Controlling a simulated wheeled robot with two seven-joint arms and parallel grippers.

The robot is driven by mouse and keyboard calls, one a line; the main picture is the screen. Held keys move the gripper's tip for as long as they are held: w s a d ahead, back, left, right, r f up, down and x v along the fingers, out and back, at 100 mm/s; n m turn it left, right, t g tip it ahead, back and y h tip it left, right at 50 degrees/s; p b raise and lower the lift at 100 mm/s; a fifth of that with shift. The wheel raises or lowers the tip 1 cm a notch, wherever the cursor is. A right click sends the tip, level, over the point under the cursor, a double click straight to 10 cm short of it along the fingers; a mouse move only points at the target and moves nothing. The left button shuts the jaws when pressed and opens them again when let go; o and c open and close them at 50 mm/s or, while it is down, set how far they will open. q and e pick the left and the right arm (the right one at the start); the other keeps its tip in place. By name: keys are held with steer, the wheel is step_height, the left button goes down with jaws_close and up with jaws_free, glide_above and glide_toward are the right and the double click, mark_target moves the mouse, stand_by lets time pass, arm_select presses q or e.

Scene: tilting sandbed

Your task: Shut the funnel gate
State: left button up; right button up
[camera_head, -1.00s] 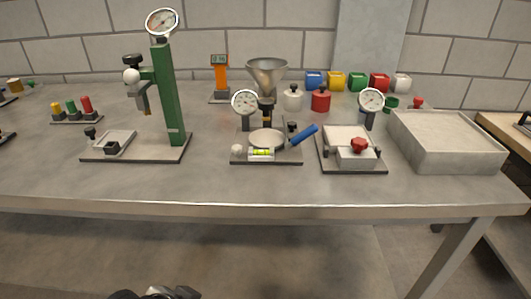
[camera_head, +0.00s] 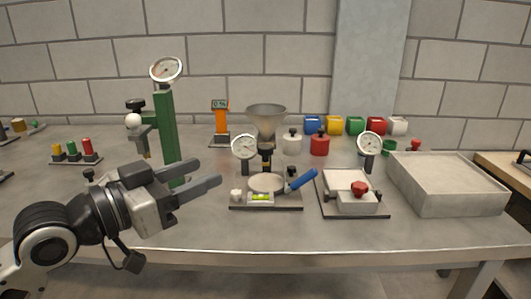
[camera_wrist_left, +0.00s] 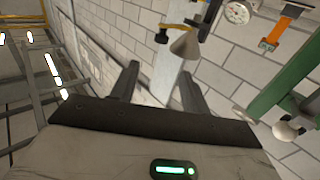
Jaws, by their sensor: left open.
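The grey metal funnel (camera_head: 266,120) stands behind the dial gauge in the head view. A small dark knob with an orange part (camera_head: 267,152) shows below it, partly hidden. In the left wrist view the picture is turned over. There the funnel (camera_wrist_left: 185,45) appears mouth down, beside a yellow bar (camera_wrist_left: 175,22) and a black knob (camera_wrist_left: 162,35), which look like its gate; its setting is unclear. My left gripper (camera_head: 209,172) is open and empty, above the table left of and nearer than the funnel, apart from it. My right gripper is not in view.
The green post stand (camera_head: 165,135) is just behind my left gripper. The gauge plate (camera_head: 285,206) with a blue handle (camera_head: 301,181) lies in front of the funnel. White and red jars (camera_head: 320,145) stand to its right, an orange meter (camera_head: 219,122) to its left.

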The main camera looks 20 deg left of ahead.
mark_target(260, 149)
arm_select(q)
steer(key=x, duration=1.4)
steer(key=shift+w+b, duration=0.15)
steer(key=shift+b, duration=0.15)
steer(key=shift+w+d+f, duration=0.1)
steer(key=shift+w+d, duration=0.15)
steer(key=shift+w, duration=0.15)
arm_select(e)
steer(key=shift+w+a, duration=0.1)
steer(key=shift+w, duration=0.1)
